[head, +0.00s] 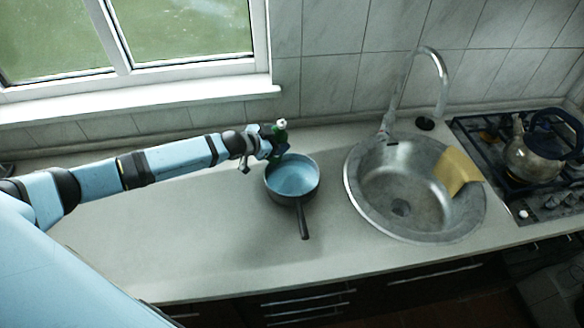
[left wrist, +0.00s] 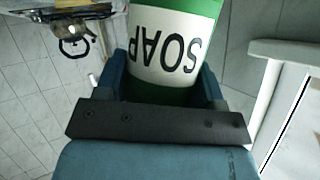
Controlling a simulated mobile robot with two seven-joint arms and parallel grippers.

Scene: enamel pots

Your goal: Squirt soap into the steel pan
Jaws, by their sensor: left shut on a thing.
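The pan (head: 292,177) stands on the counter left of the sink, blue inside with a dark handle pointing to the front. My left gripper (head: 272,146) is at the pan's upper left edge, shut on the green soap bottle (head: 280,130). The bottle has a white top and looks roughly upright in the head view. In the left wrist view the bottle (left wrist: 168,50) fills the space between the fingers, its white SOAP label upside down in the picture. Whether the bottle touches the pan cannot be told. My right gripper is not in view.
A round steel sink (head: 365,208) with a tall faucet (head: 432,62) is right of the pan, a yellow cloth (head: 457,170) over its rim. A kettle (head: 535,150) stands on the stove (head: 480,135) at far right. The counter (head: 180,235) is clear at front left.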

